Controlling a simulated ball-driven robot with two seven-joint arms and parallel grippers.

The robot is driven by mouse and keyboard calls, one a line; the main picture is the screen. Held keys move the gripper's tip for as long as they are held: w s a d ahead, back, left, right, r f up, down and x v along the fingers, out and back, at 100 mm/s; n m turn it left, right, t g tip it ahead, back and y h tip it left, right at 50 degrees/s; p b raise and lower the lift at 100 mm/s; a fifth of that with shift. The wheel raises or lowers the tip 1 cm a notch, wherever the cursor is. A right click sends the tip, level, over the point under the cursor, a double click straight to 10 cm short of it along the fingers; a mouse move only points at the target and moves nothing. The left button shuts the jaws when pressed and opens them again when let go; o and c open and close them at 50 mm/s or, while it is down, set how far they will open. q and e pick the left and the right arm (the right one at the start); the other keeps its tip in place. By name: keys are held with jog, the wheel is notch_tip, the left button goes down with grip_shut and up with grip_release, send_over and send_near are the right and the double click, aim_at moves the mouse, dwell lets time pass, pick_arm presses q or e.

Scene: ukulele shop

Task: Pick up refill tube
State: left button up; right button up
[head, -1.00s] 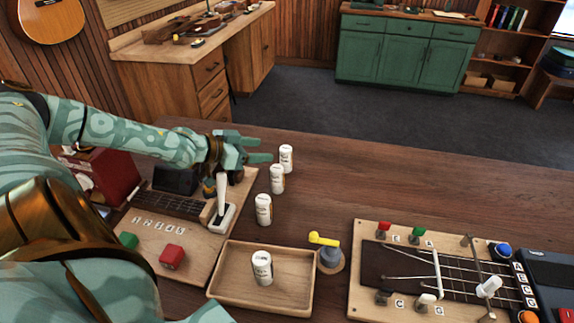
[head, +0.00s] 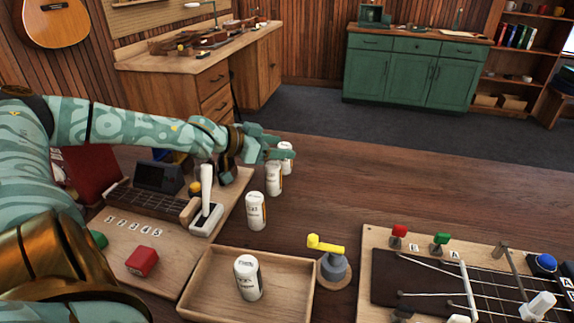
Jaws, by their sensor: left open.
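Several white refill tubes with printed labels stand upright. The farthest tube (head: 286,165) is on the wooden table, partly hidden by my left gripper (head: 286,147). The teal fingers are open and reach to its upper part; I cannot tell whether they touch it. A second tube (head: 273,179) and a third tube (head: 256,211) stand in a row nearer to me. Another tube (head: 249,277) stands in the shallow wooden tray (head: 305,293). My right gripper is not in view.
A board with a white lever (head: 206,190) and a red block (head: 142,262) lies left of the tubes. A yellow-handled crank (head: 328,245) stands right of the tray, and a stringed board (head: 400,262) lies farther right.

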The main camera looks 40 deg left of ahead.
pick_arm(q)
jog(key=c, duration=1.1)
jog(key=shift+r, duration=0.1)
